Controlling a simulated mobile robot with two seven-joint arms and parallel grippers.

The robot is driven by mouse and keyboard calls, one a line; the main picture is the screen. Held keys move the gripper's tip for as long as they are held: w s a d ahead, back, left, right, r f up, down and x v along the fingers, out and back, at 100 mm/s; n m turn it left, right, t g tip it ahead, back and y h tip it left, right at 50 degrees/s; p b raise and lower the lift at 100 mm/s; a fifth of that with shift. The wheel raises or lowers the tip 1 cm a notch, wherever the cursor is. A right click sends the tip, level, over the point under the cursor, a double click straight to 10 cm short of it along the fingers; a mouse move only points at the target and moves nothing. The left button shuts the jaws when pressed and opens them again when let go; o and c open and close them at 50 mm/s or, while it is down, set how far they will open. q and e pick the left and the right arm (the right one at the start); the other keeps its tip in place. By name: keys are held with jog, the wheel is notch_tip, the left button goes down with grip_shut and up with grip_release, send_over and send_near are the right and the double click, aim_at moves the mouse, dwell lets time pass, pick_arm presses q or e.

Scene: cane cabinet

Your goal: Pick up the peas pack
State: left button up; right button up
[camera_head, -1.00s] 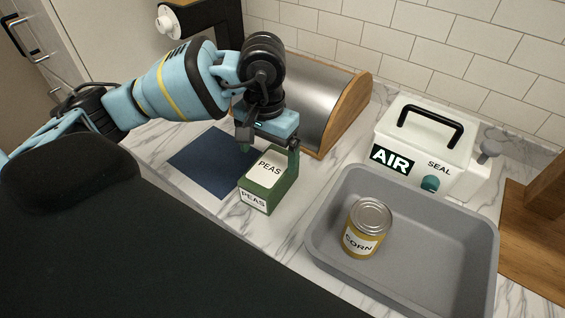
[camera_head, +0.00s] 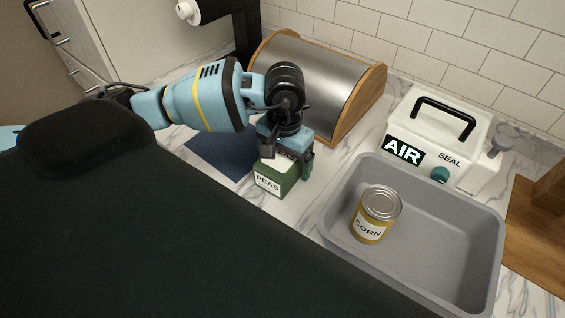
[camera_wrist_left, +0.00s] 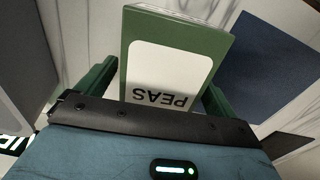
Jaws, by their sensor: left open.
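The peas pack (camera_head: 272,181) is a green box with white PEAS labels. It stands upright on the marble counter, left of the grey tray. My left gripper (camera_head: 288,160) is over the pack, pointing down, with its fingers on either side of it. In the left wrist view the pack (camera_wrist_left: 172,62) sits between the two green fingers of the gripper (camera_wrist_left: 160,88). The jaws are open, and I cannot tell whether either finger touches the box. My right gripper is not in view.
A corn can (camera_head: 376,214) stands in the grey tray (camera_head: 455,262). A white AIR SEAL box (camera_head: 447,140) is behind the tray. A bread bin (camera_head: 318,82) stands behind my gripper. A dark blue mat (camera_head: 222,152) lies left of the pack.

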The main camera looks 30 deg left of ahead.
pick_arm(q)
jog(key=shift+f, duration=0.35)
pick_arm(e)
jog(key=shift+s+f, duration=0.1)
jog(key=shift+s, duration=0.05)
pick_arm(q)
jog(key=shift+c, duration=0.3)
jog(key=c, duration=1.2)
jog(key=shift+c, duration=0.4)
jog(key=shift+r, duration=0.5)
notch_tip(320, 180, up, 3)
jog(key=shift+f+b, duration=0.15)
jog(key=shift+b, duration=0.25)
jog(key=s+d, duration=0.3)
jog(key=s, duration=0.4)
jog(key=s+d+r, duration=0.1)
jog(key=s+d, duration=0.3)
jog(key=s, duration=0.3)
jog(key=shift+s+r, duration=0.15)
jog(key=shift+s, duration=0.1)
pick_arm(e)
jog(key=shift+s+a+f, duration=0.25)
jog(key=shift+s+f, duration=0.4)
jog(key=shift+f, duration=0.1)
